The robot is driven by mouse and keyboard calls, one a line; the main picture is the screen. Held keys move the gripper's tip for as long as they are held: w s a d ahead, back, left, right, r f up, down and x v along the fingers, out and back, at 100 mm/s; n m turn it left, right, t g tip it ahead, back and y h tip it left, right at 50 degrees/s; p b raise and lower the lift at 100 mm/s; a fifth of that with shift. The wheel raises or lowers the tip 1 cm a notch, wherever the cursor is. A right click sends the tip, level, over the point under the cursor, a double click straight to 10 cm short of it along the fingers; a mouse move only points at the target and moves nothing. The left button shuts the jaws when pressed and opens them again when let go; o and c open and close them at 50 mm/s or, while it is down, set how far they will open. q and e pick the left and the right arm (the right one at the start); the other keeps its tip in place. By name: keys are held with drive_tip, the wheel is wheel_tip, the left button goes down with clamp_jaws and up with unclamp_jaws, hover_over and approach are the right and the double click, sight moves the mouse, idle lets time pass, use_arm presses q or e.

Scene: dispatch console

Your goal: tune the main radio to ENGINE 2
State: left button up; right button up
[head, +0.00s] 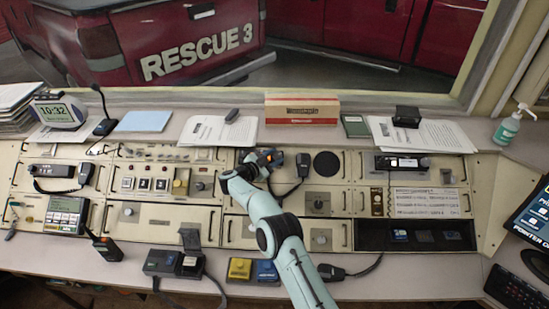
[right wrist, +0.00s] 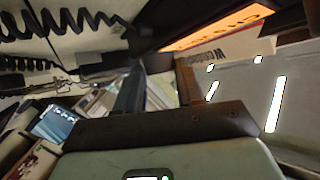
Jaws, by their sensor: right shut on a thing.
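The main radio, a dark unit with an orange patch (head: 277,157), is mostly covered by my right gripper (head: 262,160) in the middle of the console's upper panel. A lit orange display with dark lettering (right wrist: 215,27) shows in the right wrist view; its words are not readable. My right gripper's dark fingers (right wrist: 160,90) are shut at the radio front, on what appears to be its knob. The knob itself is hidden by the gripper. A black handset (head: 303,164) hangs just right of the radio. My left gripper is not in view.
Coiled black cord (right wrist: 70,20) runs close to the gripper in the right wrist view. A round black speaker (head: 326,164) is right of the handset. A red and white box (head: 302,110) stands on the ledge behind. Another radio handset (head: 86,173) is far left.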

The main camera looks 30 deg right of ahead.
drive_tip(key=shift+w+a+r+m+g, duration=0.3)
drive_tip(key=shift+m, duration=0.1)
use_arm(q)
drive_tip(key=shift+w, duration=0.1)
use_arm(e)
drive_tip(key=shift+d+m+g, duration=0.1)
drive_tip(key=shift+m+g, duration=0.3)
drive_tip(key=o, duration=1)
drive_tip(key=shift+s, duration=0.1)
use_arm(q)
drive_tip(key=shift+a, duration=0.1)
use_arm(e)
drive_tip(key=shift+o, duration=0.2)
drive_tip(key=shift+f, duration=0.1)
